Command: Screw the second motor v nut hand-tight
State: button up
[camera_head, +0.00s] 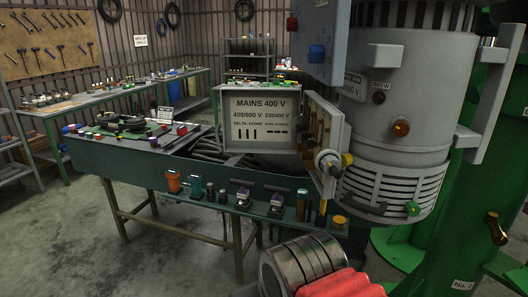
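The large grey motor (400,110) stands at the right, with a ribbed upper part and a slotted band low on its side. A small open box (325,135) faces left on its near side, seen edge-on, with small brass-coloured parts inside. A round cream-and-yellow part (327,160) sits at its lower edge; I cannot tell what it is. The V nut and its stud are too small or hidden to make out. No gripper fingers can be made out in this view.
A sign board (262,118) reading "MAINS 400 V" stands on the green bench (240,181), whose front edge holds several small parts. A banded metal cylinder (300,262) and red ribbed shape (342,285) fill the bottom foreground. Green structure stands at right.

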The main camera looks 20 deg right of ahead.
aim_at(305, 156)
jog(key=u, duration=0.6)
jog(key=i, duration=0.85)
jog(key=u, duration=0.5)
